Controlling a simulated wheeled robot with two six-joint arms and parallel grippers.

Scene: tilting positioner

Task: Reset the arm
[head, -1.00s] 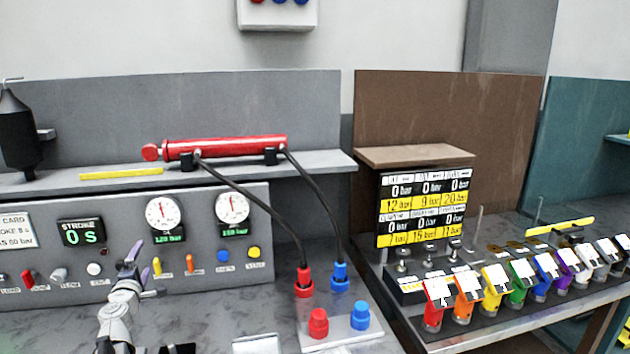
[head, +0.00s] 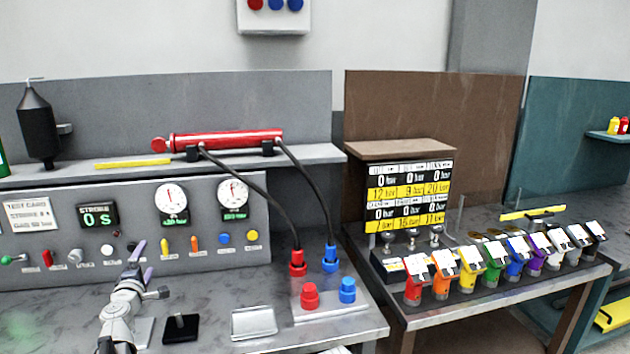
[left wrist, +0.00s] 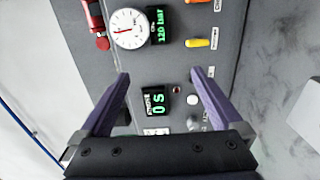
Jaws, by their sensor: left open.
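My left gripper (head: 142,262) is in front of the grey control panel (head: 60,264), open and empty. In the left wrist view its two purple fingers (left wrist: 168,90) stand apart, with the stroke display (left wrist: 157,103) reading 0 s between them in the picture. A gauge (left wrist: 128,28) with a 120 bar readout shows beyond the fingertips. In the head view the stroke display (head: 99,216) and two gauges (head: 172,199) sit on the panel above a row of knobs and buttons. No tilting positioner can be made out. My right gripper is not in view.
A red cylinder (head: 226,140) lies on the shelf, with two black hoses running to red and blue couplings (head: 330,258). A black block (head: 181,328) and a metal tray (head: 253,322) lie on the bench. Several coloured bins (head: 496,262) stand on the right bench.

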